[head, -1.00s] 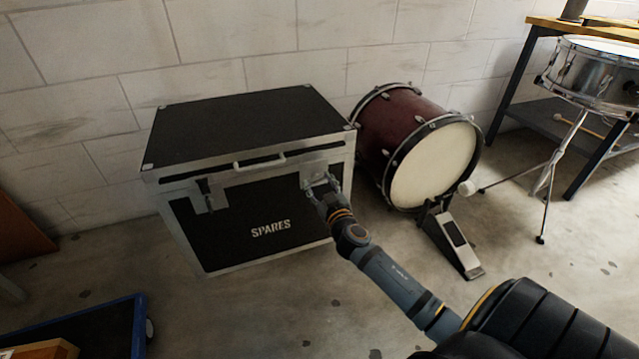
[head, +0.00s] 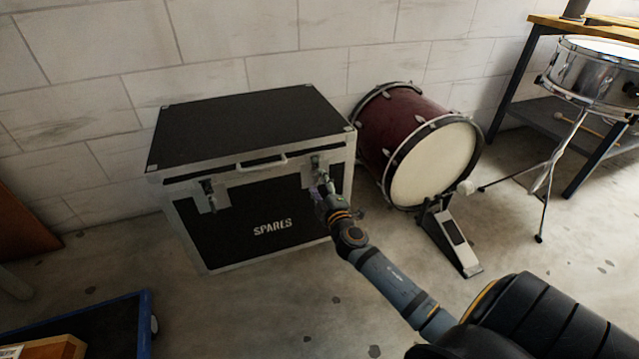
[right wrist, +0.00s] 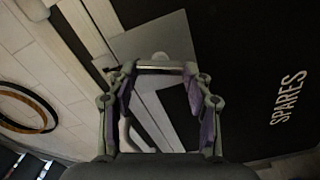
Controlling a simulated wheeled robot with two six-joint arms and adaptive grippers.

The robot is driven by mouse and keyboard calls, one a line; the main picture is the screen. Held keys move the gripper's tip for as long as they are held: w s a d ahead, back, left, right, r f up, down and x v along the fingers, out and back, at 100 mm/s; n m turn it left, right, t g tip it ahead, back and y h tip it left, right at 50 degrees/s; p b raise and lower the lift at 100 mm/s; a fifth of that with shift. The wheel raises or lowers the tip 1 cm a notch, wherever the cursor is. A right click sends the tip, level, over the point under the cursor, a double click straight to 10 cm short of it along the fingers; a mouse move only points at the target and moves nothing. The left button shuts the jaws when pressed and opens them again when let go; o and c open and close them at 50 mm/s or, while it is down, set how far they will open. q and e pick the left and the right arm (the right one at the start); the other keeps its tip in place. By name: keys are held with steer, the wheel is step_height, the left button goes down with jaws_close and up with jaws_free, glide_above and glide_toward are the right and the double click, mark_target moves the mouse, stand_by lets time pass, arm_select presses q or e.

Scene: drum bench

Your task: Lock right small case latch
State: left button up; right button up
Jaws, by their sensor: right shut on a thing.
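The black case (head: 240,130) marked SPARES has a silver-edged lid that is down. The right small case latch (head: 320,165) is on the right of its front, below the lid edge. My right gripper (head: 322,187) is at this latch and shut on it. The right wrist view shows the latch's metal plate (right wrist: 155,38) and a bar between the two fingertips (right wrist: 158,72). The fingers partly hide the latch, and I cannot tell if it is hooked. The left latch (head: 208,195) is on the left of the front. My left gripper is not in view.
A lid handle (head: 262,162) lies between the latches. A dark red bass drum (head: 400,140) with a pedal (head: 455,235) stands close to the right of the case. A blue-edged tray (head: 145,325) is at the lower left. The floor before the case is clear.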

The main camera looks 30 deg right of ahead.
steer(key=shift+f+n+p, duration=0.1)
steer(key=shift+n+p, duration=0.2)
steer(key=shift+n, duration=1.4)
steer(key=o, duration=1.2)
steer(key=shift+c, duration=0.2)
steer(key=v, duration=1.2)
steer(key=shift+a, duration=0.1)
